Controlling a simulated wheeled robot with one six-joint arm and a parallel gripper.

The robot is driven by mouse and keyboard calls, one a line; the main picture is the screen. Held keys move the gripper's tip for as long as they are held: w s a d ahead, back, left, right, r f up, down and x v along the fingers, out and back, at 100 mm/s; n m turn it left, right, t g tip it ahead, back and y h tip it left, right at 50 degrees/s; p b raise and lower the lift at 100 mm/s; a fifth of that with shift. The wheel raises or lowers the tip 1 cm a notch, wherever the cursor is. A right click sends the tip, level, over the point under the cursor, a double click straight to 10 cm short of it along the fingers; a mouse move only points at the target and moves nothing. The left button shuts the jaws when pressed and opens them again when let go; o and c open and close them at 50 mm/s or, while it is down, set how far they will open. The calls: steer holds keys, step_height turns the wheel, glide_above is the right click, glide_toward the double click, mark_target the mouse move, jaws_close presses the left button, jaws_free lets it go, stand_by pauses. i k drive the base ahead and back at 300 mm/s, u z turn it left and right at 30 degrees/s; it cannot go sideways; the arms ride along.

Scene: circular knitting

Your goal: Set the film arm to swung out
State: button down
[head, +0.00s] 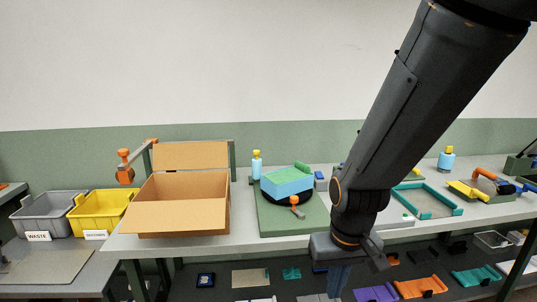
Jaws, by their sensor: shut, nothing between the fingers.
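I cannot tell for certain which part is the film arm. A short grey bar with an orange knob (294,200) stands at the front of a black turntable (270,196) on a green board, close against a blue box with a green top (287,180). Another orange-ended arm (124,167) hangs from a post at the left, behind the open carton. My gripper (338,281) points down at the table's front edge, right of the turntable and apart from it. It is shut and empty; its fingertips are hard to make out.
The open cardboard carton (183,216) stands on the table left of the turntable. A yellow bin (98,212) and a grey waste bin (45,217) are at the far left. A teal tray (429,213) lies to the right. Several parts lie on the dark shelf below. My arm hides the table's middle right.

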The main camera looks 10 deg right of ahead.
mark_target(256, 162)
steer(key=k, duration=0.2)
steer(key=u, duration=0.4)
steer(key=i, duration=1.2)
steer(key=z, duration=0.4)
